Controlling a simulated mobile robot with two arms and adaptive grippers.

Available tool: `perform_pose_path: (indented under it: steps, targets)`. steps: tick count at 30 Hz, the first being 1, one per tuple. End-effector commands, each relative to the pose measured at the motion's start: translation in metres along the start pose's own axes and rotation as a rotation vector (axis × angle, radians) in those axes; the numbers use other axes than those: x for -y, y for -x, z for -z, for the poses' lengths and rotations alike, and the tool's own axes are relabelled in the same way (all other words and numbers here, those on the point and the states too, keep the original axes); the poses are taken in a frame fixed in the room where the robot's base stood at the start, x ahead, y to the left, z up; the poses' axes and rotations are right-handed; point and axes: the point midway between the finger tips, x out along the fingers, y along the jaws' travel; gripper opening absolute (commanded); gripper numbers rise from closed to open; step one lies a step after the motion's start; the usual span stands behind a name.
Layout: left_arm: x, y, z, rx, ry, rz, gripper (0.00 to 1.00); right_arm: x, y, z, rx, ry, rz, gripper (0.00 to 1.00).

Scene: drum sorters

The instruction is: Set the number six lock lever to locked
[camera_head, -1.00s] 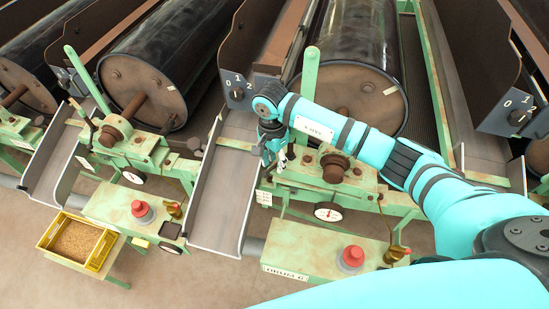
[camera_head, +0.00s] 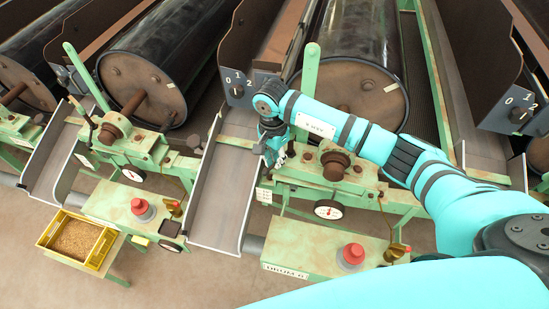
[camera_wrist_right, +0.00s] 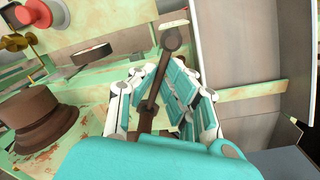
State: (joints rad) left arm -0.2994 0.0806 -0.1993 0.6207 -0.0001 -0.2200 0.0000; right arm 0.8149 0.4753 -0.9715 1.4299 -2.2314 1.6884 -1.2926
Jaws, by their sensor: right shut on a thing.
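The lock lever (camera_wrist_right: 156,75) is a dark brown bar with a round eye at its end, seen in the right wrist view. It stands between the white and teal fingers of my right gripper (camera_wrist_right: 165,92), which is shut on it; the fingers partly hide it. In the head view my right gripper (camera_head: 278,158) is at the left end of the green frame at the drum six station, and the lever is hidden there. The bench plate (camera_head: 286,271) reads "DRUM 6". My left gripper is not in view.
A brown round knob (camera_head: 335,165) is right of my gripper, with a white dial (camera_head: 328,210) below. A red button (camera_head: 351,256) sits on the bench. A metal chute (camera_head: 220,205) lies to the left. The drum (camera_head: 354,92) is behind my arm.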

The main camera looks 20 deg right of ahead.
Motion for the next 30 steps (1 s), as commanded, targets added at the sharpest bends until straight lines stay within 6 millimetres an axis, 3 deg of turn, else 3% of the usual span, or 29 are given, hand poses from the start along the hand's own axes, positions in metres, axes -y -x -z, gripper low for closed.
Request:
perform_pose_path:
  steps: [1,6,18,19,23,30]
  targets:
    - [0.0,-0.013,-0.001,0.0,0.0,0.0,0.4,0.0,-0.004,0.002,-0.006,0.036,0.006,0.0]
    - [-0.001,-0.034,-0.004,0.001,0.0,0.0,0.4,-0.009,-0.004,0.003,-0.011,0.171,0.004,0.0]
    - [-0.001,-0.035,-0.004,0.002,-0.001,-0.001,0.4,-0.013,0.001,0.002,-0.008,0.22,-0.001,0.0]
    - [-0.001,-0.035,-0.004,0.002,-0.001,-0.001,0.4,-0.013,0.001,0.002,-0.008,0.22,-0.001,0.14]
    - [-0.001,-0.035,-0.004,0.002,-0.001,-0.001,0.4,-0.013,0.001,0.002,-0.008,0.219,-0.001,0.31]
    - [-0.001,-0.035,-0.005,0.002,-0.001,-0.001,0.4,-0.013,0.0,0.002,-0.007,0.219,-0.002,0.33]
